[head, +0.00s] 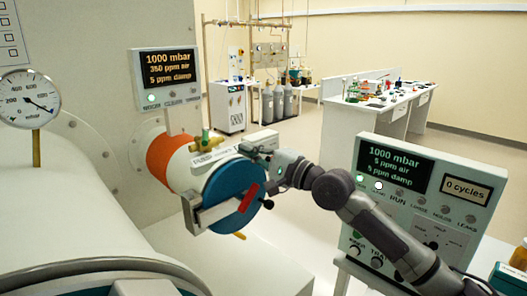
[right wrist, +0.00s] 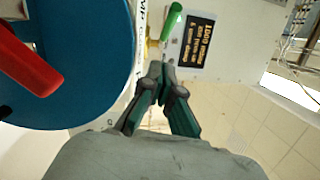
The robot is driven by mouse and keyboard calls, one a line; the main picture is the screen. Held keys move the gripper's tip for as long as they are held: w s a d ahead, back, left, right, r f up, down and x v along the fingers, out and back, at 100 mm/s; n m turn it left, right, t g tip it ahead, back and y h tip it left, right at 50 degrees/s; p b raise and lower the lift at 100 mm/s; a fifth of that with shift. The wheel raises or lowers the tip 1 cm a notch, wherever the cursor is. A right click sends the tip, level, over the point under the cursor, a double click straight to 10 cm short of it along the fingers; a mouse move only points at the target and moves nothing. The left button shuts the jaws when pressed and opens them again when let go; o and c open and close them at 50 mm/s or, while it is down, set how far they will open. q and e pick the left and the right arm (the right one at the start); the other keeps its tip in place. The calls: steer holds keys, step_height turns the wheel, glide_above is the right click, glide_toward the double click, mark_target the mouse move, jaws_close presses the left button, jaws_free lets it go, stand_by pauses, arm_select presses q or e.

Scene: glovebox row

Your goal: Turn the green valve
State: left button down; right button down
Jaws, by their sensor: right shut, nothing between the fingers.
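The green valve handle (head: 205,138) stands up from a brass fitting on top of the white cylinder (head: 180,163) in the head view. It also shows as a green lever (right wrist: 172,20) at the top of the right wrist view, with brass (right wrist: 153,44) at its lower end. My right gripper (head: 246,150) is beside the cylinder's upper right side, to the right of the valve. Its fingers (right wrist: 162,74) are shut and empty, with the tips pointing toward the brass fitting but apart from the green handle. My left gripper is not in view.
A blue round door (head: 222,205) with a red handle (head: 249,197) closes the cylinder's near end. A display panel (head: 165,75) stands behind. A control console (head: 425,190) is at the right. A round gauge (head: 28,98) is at the left.

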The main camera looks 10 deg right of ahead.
mark_target(226, 157)
steer(key=x, duration=0.4)
steer(key=shift+s+r+p, duration=0.1)
steer(key=shift+r+p, duration=0.1)
steer(key=shift+p, duration=0.1)
steer(key=a+p, duration=0.2)
steer(key=shift+a+r, duration=0.25)
steer(key=shift+a, duration=0.05)
steer(key=shift+s+a+p, duration=0.15)
steer(key=shift+a+p, duration=0.2)
steer(key=shift+a, duration=0.25)
